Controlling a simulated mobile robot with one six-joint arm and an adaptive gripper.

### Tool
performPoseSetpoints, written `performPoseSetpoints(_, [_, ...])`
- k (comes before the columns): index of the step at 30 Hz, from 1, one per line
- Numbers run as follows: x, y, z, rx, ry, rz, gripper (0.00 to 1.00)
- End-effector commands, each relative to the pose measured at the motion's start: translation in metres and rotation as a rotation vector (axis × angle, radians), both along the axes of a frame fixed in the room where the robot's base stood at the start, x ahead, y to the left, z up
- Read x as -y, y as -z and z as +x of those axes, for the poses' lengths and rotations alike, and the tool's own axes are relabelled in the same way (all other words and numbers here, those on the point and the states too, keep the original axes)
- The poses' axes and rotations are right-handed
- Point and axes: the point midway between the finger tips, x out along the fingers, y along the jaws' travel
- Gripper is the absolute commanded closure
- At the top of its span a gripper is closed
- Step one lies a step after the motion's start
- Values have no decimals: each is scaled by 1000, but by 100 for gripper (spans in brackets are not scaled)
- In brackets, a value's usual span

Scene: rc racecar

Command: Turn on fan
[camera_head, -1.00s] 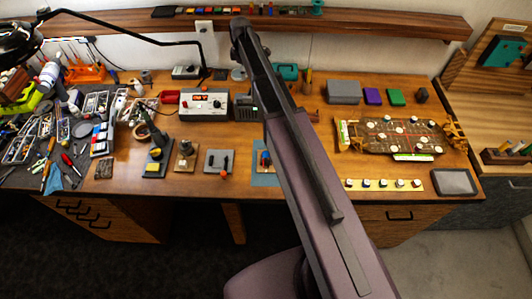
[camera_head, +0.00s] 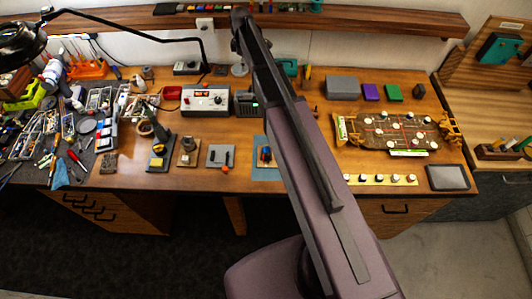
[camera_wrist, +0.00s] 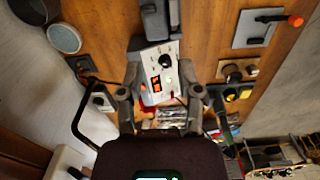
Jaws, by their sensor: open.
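No thing shows clearly as a fan. A round grey disc (camera_head: 239,70) stands behind the bench devices; it also shows at the upper left of the wrist view (camera_wrist: 64,38), and I cannot tell whether it is the fan. A light grey control box (camera_head: 205,99) with a lit orange display and knobs stands at the back of the bench. In the wrist view its panel (camera_wrist: 170,60) lies between and beyond the fingers. My gripper (camera_wrist: 160,72) is open and empty above it; contact cannot be judged. My arm hides part of the bench in the head view.
A dark box (camera_head: 246,101) stands right beside the control box. A shelf (camera_head: 370,24) runs along the wall above. A lamp arm (camera_head: 130,36) reaches in from the left. Tools clutter the left end; a board with white knobs (camera_head: 390,133) lies to the right.

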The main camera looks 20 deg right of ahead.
Motion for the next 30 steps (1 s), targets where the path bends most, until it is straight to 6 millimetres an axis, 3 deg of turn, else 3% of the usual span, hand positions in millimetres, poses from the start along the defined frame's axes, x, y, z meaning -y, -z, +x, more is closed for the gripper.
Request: performPoseSetpoints(30, [-1,82,-118,0,491,-1,54])
